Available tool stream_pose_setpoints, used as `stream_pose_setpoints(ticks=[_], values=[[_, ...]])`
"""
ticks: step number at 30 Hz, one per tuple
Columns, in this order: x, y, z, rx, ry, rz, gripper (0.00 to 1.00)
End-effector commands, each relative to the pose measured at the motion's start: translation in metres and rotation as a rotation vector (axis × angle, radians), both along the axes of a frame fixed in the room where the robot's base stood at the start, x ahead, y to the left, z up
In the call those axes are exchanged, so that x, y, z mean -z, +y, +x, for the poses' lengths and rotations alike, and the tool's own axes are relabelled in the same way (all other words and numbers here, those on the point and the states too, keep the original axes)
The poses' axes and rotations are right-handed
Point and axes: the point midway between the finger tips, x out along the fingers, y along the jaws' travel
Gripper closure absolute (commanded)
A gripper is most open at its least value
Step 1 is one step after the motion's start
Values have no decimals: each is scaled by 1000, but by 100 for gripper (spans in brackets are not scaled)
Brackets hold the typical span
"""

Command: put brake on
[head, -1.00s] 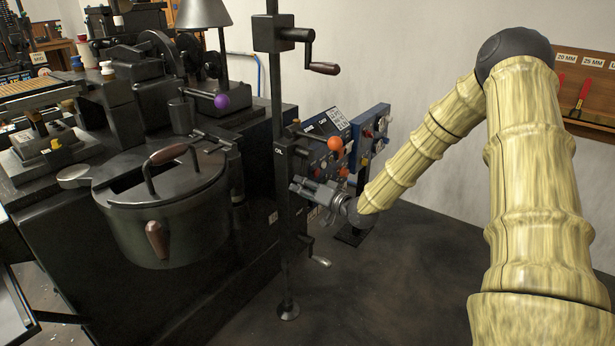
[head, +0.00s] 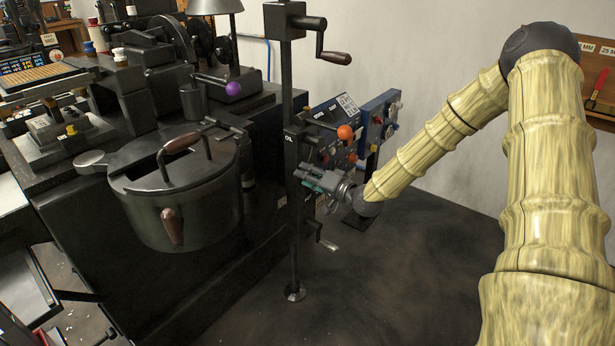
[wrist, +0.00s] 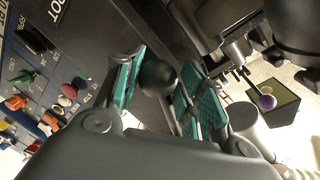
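My gripper (head: 314,177) is beside the dark upright column of the casting machine, at the machine's right side. In the wrist view its two teal-padded fingers (wrist: 160,88) are apart. A black ball knob (wrist: 158,78) shows between the fingers, close to the left pad; I cannot tell whether they touch it. The knob's shaft is hidden, and no label shows that it is the brake. In the head view the knob cannot be made out behind the fingers.
A control panel (wrist: 50,70) with coloured knobs is at the left of the wrist view. An orange ball (head: 344,132) stands close behind my gripper. The column (head: 293,215) and a cranked handle (head: 328,246) are near it. A purple knob (head: 233,88) and lidded pot (head: 175,200) lie left.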

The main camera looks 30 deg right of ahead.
Motion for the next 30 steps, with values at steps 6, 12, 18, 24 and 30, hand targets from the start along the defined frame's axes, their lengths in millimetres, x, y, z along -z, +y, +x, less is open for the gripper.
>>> stream_pose_setpoints(ticks=[6,12,18,24,30], values=[[0,0,1,2,-1,-1,42],[0,1,1,-1,-1,-1,42],[-2,-3,-11,-1,0,-1,42],[-6,-9,-36,-2,-2,1,42],[-9,-17,-62,-1,-2,1,42]])
